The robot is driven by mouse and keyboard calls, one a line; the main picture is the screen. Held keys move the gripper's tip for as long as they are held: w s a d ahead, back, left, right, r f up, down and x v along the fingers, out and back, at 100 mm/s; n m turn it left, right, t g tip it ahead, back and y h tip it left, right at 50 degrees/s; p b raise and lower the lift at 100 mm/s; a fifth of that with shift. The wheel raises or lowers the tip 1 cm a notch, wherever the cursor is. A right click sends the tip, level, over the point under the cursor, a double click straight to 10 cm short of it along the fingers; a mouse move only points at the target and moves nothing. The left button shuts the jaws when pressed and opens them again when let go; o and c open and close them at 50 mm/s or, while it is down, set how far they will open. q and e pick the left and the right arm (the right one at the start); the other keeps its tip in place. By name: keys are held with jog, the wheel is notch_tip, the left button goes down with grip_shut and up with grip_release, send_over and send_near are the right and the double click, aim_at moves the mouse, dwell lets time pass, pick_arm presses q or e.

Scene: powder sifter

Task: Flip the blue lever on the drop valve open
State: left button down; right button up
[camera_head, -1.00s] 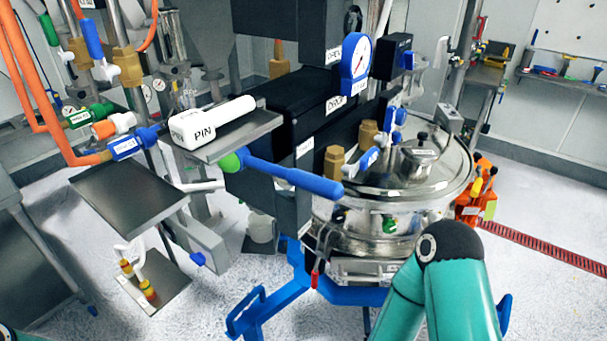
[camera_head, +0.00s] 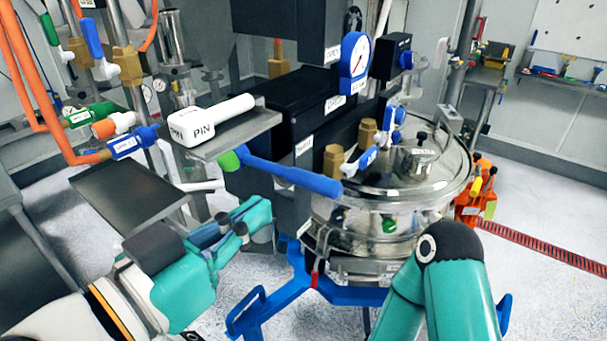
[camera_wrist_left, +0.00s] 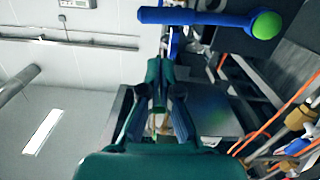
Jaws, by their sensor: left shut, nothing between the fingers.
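A long blue lever (camera_head: 290,178) with a green hub sticks out to the right from the dark valve box, below the PIN shelf, in the head view. It also shows at the top of the left wrist view (camera_wrist_left: 195,17), with its green end at the right. My left gripper (camera_head: 258,216) is shut and empty, below and to the left of the lever, apart from it. In the left wrist view its fingertips (camera_wrist_left: 157,75) point toward the lever, with a gap between. My right gripper is out of view.
A white PIN piece (camera_head: 205,122) lies on a metal shelf above the lever. A round steel vessel (camera_head: 405,180) stands to the right on a blue frame (camera_head: 350,295). A smaller blue-handled brass valve (camera_head: 335,160) sits by its lid. My right arm's link shows lower right.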

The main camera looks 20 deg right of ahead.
aim_at(305, 177)
pick_arm(q)
jog(key=shift+w, duration=0.1)
jog(key=b+x, duration=0.2)
jog(key=x, duration=0.8)
jog(key=shift+b, duration=0.3)
